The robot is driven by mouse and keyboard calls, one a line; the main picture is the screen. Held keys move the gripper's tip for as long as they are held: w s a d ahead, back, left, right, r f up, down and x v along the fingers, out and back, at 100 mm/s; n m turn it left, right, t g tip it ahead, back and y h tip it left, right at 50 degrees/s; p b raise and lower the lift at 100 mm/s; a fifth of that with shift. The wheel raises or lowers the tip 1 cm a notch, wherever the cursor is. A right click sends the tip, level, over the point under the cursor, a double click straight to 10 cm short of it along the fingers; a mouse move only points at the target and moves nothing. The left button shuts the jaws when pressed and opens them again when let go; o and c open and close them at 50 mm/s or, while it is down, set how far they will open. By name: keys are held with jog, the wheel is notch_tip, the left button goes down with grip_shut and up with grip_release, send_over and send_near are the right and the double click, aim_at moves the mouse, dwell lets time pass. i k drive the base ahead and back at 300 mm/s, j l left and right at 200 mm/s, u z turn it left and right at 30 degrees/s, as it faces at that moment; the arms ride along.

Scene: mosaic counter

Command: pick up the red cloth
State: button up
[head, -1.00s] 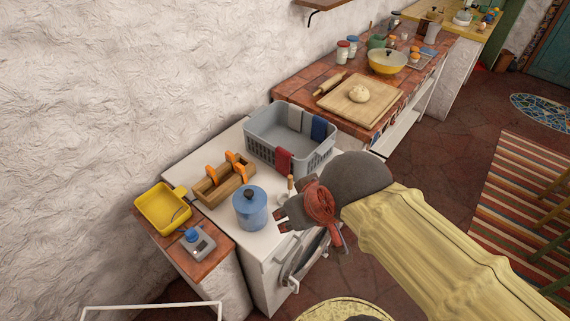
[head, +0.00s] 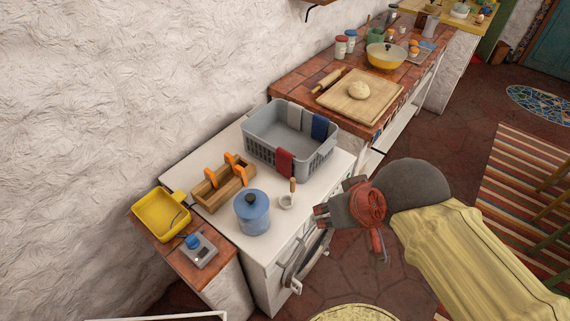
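The red cloth (head: 284,162) hangs over the near rim of the grey plastic basket (head: 258,153), at its front corner. A grey cloth (head: 294,117) and a blue cloth (head: 319,127) hang over the basket's far right side. My gripper (head: 318,216) is at the front edge of the white counter, to the right of and nearer than the red cloth, clearly apart from it. Its fingers point left. No object shows in it, and the gap between its fingertips is too small to judge.
On the white counter (head: 180,177) stand a blue lidded pot (head: 252,212), a wooden-handled utensil (head: 288,200) and a wooden holder with orange handles (head: 222,187). A yellow tray (head: 160,217) is at left. A board with dough (head: 345,110) lies on the tiled counter behind.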

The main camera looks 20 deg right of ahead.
aim_at(284, 158)
jog(key=i+l, duration=0.25)
jog(key=l, duration=0.15)
jog(key=i+l, duration=0.2)
jog(key=l, duration=0.2)
jog(key=i+l, duration=0.25)
jog(key=i+l+u, duration=0.1)
jog(key=u, duration=0.3)
jog(key=l+u, duration=0.25)
jog(key=u, duration=0.2)
jog(key=l+u, duration=0.25)
jog(key=u, duration=0.15)
